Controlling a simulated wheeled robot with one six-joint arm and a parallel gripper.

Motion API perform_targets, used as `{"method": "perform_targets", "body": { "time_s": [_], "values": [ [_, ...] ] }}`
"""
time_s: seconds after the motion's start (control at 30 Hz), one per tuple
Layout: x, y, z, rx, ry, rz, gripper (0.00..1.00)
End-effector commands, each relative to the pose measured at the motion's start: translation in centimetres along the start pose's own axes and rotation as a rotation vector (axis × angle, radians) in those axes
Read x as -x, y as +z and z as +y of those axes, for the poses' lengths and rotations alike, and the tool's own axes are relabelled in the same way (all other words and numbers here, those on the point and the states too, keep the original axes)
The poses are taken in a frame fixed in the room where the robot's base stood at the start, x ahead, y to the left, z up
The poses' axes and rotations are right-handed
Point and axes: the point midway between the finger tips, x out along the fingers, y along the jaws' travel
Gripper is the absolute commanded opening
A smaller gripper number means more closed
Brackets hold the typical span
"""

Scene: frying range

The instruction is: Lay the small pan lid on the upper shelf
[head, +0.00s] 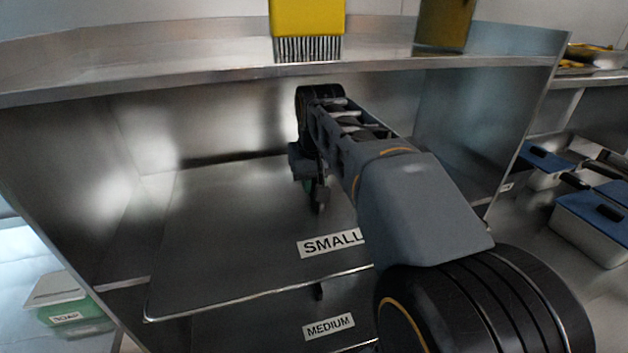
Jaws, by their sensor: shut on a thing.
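The upper shelf (225,235) is a bare steel sheet inside the metal unit, with a "SMALL" label (331,243) near its front edge. My gripper (318,202) points down over this shelf, behind the label. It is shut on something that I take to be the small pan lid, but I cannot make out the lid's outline. Only dark parts and a hint of green show at the jaws. My arm covers the right part of the shelf. I cannot tell whether the held thing touches the shelf.
Side walls close the bay. Blue-lidded pans (594,222) stand at right, a green tub (72,308) at lower left. The shelf's left part is clear.

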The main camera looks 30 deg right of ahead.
Motion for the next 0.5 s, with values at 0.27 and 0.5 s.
{"method": "perform_targets", "body": {
  "time_s": [0.27,0.5],
  "values": [
    [-0.11,0.01,0.07,-0.002,0.001,0.003,0.00],
    [-0.55,0.12,0.09,-0.002,0.001,0.003,0.00]
  ]
}}
